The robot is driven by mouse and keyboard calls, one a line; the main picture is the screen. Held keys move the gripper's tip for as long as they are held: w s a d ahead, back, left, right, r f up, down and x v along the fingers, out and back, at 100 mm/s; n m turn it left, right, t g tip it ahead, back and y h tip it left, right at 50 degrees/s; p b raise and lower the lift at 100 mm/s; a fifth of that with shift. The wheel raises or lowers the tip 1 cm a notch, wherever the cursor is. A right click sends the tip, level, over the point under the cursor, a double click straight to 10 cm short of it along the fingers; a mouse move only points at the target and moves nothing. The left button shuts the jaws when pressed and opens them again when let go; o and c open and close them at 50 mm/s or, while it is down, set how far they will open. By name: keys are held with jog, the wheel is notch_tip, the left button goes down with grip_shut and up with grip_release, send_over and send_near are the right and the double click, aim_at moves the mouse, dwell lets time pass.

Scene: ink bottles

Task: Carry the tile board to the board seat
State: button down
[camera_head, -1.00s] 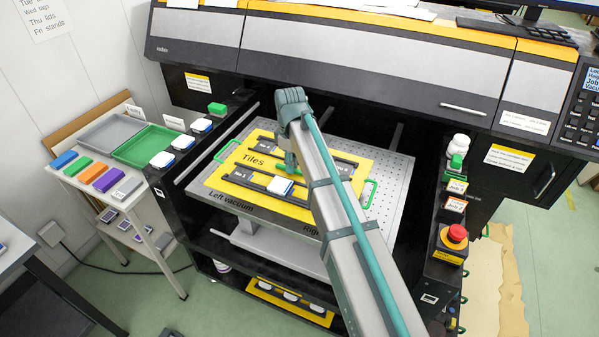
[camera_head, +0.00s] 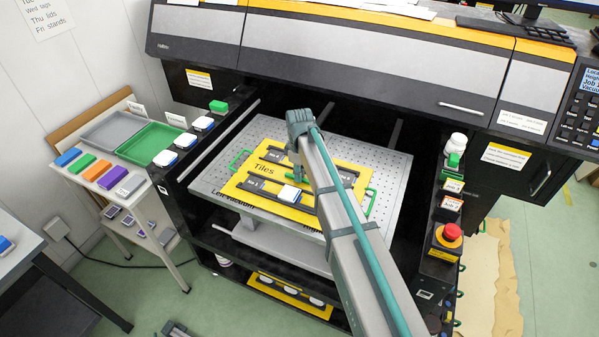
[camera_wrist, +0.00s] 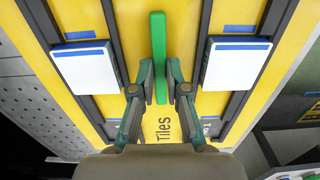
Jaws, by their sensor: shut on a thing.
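The yellow tile board (camera_head: 237,184), marked "Tiles", is over the grey perforated bed (camera_head: 385,160) of the printer. It has dark rails, green end handles and a green bar (camera_wrist: 158,30) in its middle. My gripper (camera_wrist: 160,92) is shut on this bar; in the head view my gripper (camera_head: 298,172) is partly behind my arm. White tiles with blue edges sit on the rails, one left (camera_wrist: 87,68) and one right (camera_wrist: 237,64) of the gripper. I cannot tell whether the board touches the bed. No board seat can be clearly made out.
Dark printer walls flank the bed, and the printer's front cover (camera_head: 330,55) overhangs behind it. A red stop button (camera_head: 452,232) stands at right. A side table at left holds a green tray (camera_head: 152,144) and coloured blocks. Another yellow holder (camera_head: 290,297) lies on the shelf below.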

jog(key=shift+f, duration=0.2)
jog(key=c, duration=1.2)
grip_release()
notch_tip(320, 180, up, 12)
jog(key=b, duration=0.3)
jog(key=shift+r+b, duration=0.25)
jog(key=shift+b, duration=0.15)
